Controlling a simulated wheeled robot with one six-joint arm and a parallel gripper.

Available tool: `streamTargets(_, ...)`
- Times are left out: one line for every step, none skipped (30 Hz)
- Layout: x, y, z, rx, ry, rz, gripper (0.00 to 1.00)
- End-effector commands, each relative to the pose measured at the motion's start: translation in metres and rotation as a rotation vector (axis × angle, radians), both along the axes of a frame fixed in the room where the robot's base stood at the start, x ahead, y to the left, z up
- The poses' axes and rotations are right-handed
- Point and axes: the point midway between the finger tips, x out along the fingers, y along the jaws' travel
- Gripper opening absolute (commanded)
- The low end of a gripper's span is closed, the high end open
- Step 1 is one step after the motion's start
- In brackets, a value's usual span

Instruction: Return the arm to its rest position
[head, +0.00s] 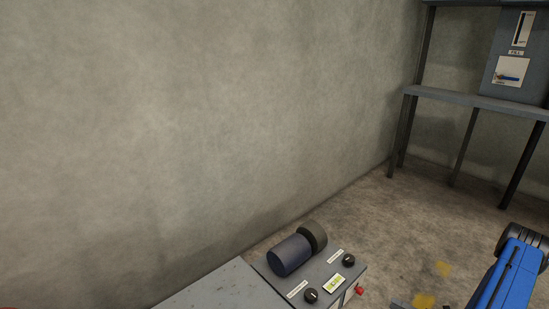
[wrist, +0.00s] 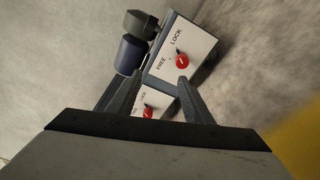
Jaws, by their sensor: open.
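My gripper (wrist: 160,82) shows in the wrist view with its two dark fingers apart and nothing between them. It points toward the front of a control box (wrist: 205,45) and looks apart from it, though the distance is hard to judge. The spool, a dark blue cylinder (head: 289,255) with a dark grey flange (head: 314,236), lies on its side at the back of the box top. The spool also shows in the wrist view (wrist: 131,55), beyond the left finger. In the head view a blue part of my arm (head: 510,278) is at the lower right; the gripper cannot be made out there.
The box top has black knobs (head: 311,295) and a small display (head: 333,284). Its front has red knobs (wrist: 182,61) with LOCK and FREE labels. A grey bench (head: 225,290) adjoins it. A metal rack (head: 470,98) stands at right. Bare floor lies between.

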Motion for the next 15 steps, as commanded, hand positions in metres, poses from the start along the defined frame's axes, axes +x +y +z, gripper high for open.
streamTargets(0.007,0.004,0.018,-0.038,-0.022,0.038,0.46)
streamTargets(0.010,0.006,0.027,-0.059,-0.034,0.059,0.46)
streamTargets(0.012,0.010,0.039,-0.086,-0.052,0.089,0.46)
streamTargets(0.015,0.013,0.048,-0.107,-0.065,0.110,0.46)
streamTargets(0.018,0.017,0.057,-0.127,-0.079,0.132,0.46)
streamTargets(0.020,0.021,0.069,-0.156,-0.097,0.161,0.46)
streamTargets(0.022,0.024,0.078,-0.176,-0.110,0.183,0.46)
streamTargets(0.024,0.028,0.087,-0.196,-0.124,0.206,0.46)
streamTargets(0.026,0.033,0.098,-0.223,-0.144,0.234,0.46)
streamTargets(0.027,0.036,0.107,-0.242,-0.157,0.257,0.46)
streamTargets(0.029,0.040,0.116,-0.263,-0.172,0.278,0.46)
streamTargets(0.030,0.045,0.127,-0.290,-0.192,0.308,0.46)
streamTargets(0.031,0.049,0.135,-0.310,-0.205,0.328,0.46)
streamTargets(0.032,0.053,0.144,-0.330,-0.221,0.351,0.46)
streamTargets(0.033,0.059,0.155,-0.356,-0.242,0.381,0.46)
